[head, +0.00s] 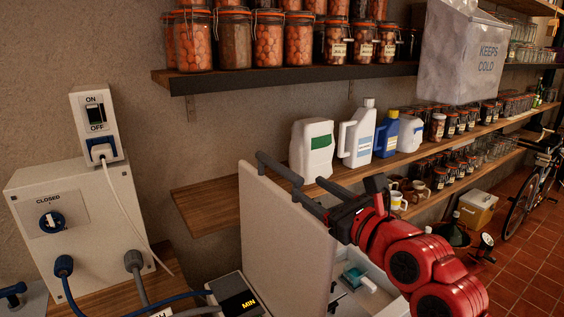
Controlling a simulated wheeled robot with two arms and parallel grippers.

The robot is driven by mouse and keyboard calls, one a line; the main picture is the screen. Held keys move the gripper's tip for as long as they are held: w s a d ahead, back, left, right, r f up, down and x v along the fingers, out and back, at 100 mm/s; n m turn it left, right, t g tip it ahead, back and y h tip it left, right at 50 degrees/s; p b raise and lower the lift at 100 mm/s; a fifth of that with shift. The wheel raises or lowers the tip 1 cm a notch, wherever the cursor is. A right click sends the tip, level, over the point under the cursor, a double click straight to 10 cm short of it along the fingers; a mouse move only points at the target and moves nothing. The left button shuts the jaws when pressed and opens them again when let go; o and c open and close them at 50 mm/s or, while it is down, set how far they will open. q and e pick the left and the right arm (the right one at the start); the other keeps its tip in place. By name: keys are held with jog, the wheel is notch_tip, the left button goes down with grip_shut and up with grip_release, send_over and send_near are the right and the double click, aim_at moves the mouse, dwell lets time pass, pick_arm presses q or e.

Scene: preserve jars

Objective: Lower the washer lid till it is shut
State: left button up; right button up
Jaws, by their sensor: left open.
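The washer lid (282,235) is a pale panel standing raised, nearly upright, at the lower middle of the head view. A dark grey bar handle (291,176) runs along its top edge. Below and right of the lid, the open white washer (375,300) shows part of its inside, with a small teal and white item (354,277).
A wooden shelf (207,203) with white and blue jugs (358,134) runs behind the lid. A white bag (461,55) hangs at upper right. A switch box (80,215) with cables and a panel reading MIN (237,297) stand left of the lid.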

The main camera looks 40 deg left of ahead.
aim_at(284, 167)
pick_arm(q)
jog(key=p+x, duration=0.3)
jog(key=x, duration=0.7)
jog(key=shift+a+r+p, duration=0.1)
jog(key=shift+a+p, duration=0.1)
jog(key=shift+p, duration=0.1)
jog(key=shift+w+a, duration=0.15)
jog(key=shift+a, duration=0.25)
jog(key=shift+c, duration=0.2)
grip_shut()
